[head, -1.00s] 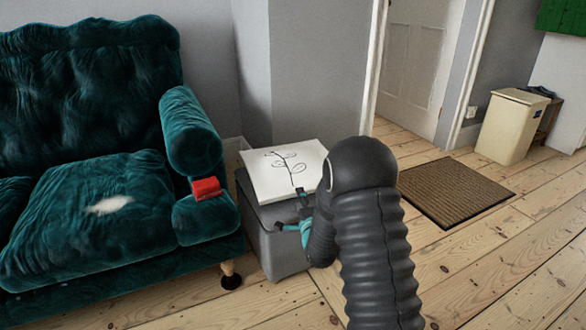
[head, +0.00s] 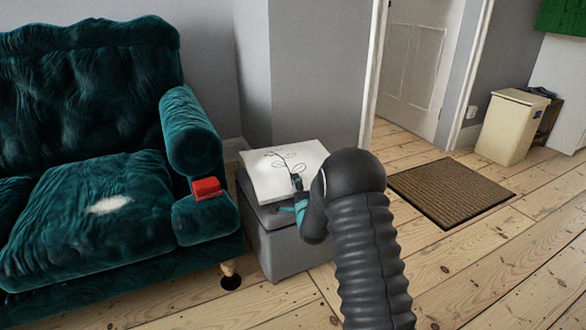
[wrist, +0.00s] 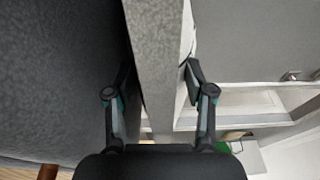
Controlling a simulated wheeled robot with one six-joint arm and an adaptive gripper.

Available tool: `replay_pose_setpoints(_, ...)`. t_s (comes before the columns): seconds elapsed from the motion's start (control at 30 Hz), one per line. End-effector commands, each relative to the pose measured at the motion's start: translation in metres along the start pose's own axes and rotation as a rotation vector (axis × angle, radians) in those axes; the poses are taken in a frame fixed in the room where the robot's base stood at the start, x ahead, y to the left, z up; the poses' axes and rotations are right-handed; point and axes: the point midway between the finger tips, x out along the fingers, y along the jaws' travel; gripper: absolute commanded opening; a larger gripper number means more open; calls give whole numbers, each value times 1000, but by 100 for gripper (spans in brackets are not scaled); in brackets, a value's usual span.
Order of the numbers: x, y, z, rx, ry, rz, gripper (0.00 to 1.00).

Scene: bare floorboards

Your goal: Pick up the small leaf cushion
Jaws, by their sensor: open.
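The small leaf cushion (head: 272,181) is white with a black leaf-stem drawing. It lies flat on a grey box-like stool (head: 278,252) beside the sofa. My gripper (head: 293,195) is open at the cushion's near right edge, with one finger over its top and the other lower down. In the wrist view, my gripper (wrist: 157,82) has its fingers on either side of the cushion's edge (wrist: 155,50). I cannot tell whether either finger touches it. My arm hides part of the stool's right side in the head view.
A dark teal sofa (head: 90,95) stands close on the left, with a red object (head: 206,188) on its arm. The wall corner is behind the stool. A brown doormat (head: 450,192) and a cream bin (head: 510,127) are to the right, with bare floorboards around them.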

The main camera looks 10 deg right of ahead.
Motion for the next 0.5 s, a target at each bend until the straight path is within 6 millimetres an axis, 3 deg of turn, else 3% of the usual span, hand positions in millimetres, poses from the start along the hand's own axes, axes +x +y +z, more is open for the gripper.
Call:
replay_pose_setpoints(0.03, 0, 0, 0, 0, 0, 0, 51)
replay_pose_setpoints(0.23, 0, 0, 0, 0, 0, 0, 3)
replay_pose_setpoints(0.5, 0, -4, 0, -1, 0, -4, 3)
